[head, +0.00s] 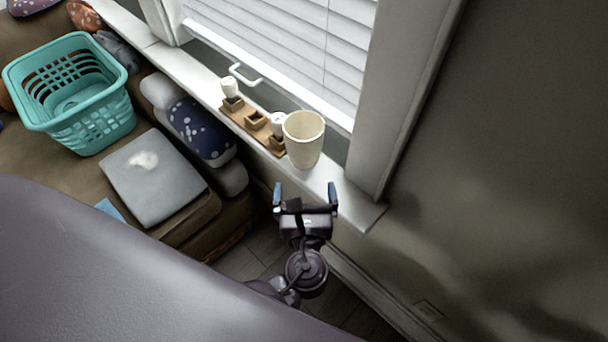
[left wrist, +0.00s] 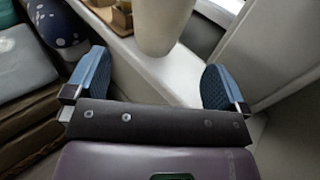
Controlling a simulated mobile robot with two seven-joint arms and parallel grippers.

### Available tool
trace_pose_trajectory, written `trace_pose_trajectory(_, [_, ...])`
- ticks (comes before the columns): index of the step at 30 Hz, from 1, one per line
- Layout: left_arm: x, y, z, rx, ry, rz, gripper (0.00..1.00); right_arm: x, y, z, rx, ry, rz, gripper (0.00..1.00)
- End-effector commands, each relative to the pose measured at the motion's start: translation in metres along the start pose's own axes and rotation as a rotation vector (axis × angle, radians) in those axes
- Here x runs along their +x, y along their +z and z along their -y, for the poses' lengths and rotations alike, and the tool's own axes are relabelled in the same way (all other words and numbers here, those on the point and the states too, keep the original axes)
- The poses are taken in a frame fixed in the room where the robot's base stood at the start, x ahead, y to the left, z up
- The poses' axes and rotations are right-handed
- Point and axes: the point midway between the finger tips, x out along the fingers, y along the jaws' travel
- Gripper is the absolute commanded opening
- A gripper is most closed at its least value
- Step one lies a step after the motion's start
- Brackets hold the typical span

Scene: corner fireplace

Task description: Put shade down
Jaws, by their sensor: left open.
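A cream, cup-shaped shade (head: 304,139) stands upright on the white window sill (head: 345,195), near its right end. It also shows in the left wrist view (left wrist: 162,22), where its top is cut off. My left gripper (head: 305,191) is open and empty just in front of the sill, apart from the shade. In the left wrist view its two blue fingertips (left wrist: 157,80) are spread, with the shade beyond the gap between them. White slatted blinds (head: 285,40) cover the window behind. My right gripper is not in view.
A wooden holder with small white bottles (head: 254,122) sits on the sill left of the shade. A white handle (head: 245,75) is on the window frame. A wall closes the right side.

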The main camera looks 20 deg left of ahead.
Motion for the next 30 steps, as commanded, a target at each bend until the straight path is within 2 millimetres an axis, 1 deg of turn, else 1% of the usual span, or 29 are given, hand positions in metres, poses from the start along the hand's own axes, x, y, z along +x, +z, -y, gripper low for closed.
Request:
trace_pose_trajectory(3, [-0.006,0.0,0.0,-0.002,0.001,-0.001,1.0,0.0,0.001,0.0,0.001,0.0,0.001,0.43])
trace_pose_trajectory(10, [-0.007,-0.001,-0.001,-0.009,0.001,-0.005,1.0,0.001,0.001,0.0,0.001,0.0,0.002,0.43])
trace_pose_trajectory(14, [-0.008,-0.014,-0.013,-0.112,0.003,-0.065,1.0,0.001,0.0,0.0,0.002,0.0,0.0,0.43])
trace_pose_trajectory(17, [-0.011,-0.035,-0.032,-0.302,0.016,-0.166,1.0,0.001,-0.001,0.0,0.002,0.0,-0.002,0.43])
trace_pose_trajectory(21, [-0.021,-0.067,-0.063,-0.678,0.073,-0.333,1.0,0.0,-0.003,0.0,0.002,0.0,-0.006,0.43])
trace_pose_trajectory(23, [-0.027,-0.078,-0.076,-0.847,0.111,-0.396,1.0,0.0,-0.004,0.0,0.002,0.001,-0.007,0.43])
trace_pose_trajectory(24, [-0.031,-0.084,-0.085,-0.959,0.14,-0.436,1.0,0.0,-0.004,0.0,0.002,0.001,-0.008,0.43])
trace_pose_trajectory(26, [-0.037,-0.092,-0.097,-1.13,0.189,-0.488,1.0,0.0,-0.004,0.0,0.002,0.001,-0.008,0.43])
trace_pose_trajectory(27, [-0.042,-0.098,-0.105,-1.245,0.227,-0.52,1.0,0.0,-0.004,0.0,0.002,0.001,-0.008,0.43])
trace_pose_trajectory(29, [-0.049,-0.103,-0.116,-1.418,0.286,-0.563,1.0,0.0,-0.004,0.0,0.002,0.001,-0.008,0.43])
trace_pose_trajectory(30, [-0.054,-0.106,-0.124,-1.533,0.329,-0.587,1.0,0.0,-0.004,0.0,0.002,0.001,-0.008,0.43])
